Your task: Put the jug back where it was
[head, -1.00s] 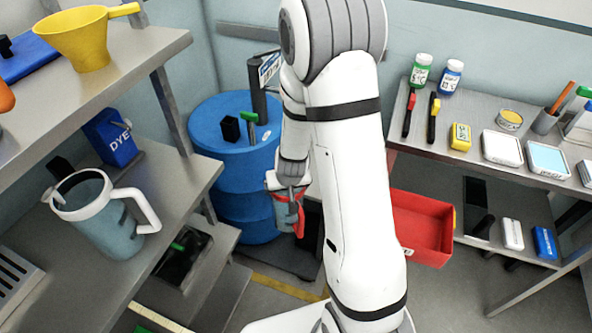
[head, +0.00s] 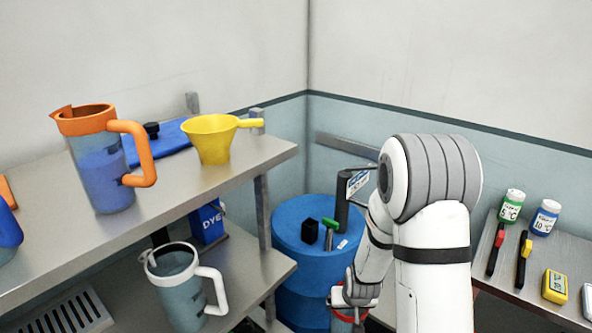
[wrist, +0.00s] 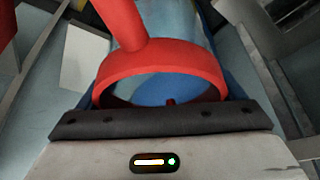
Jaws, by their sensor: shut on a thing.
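My gripper (head: 355,292) hangs low in front of the blue drum in the head view and is shut on a red-rimmed jug (head: 343,318). Only a little of the jug's red top shows there, by the lower edge. In the wrist view the red rim and handle of this jug (wrist: 160,75) lie right beyond the dark gripper edge, with blue seen inside the ring. The fingertips and the exact grip point are hidden. An orange-rimmed jug (head: 104,172) with blue contents stands on the upper left shelf. A white-rimmed jug (head: 180,290) stands on the lower left shelf.
A yellow funnel (head: 211,140) sits on the upper shelf (head: 185,188). A blue dye box (head: 207,222) stands on the lower shelf. The blue drum (head: 292,262) carries small items. Bottles and tools lie on the right bench (head: 545,235).

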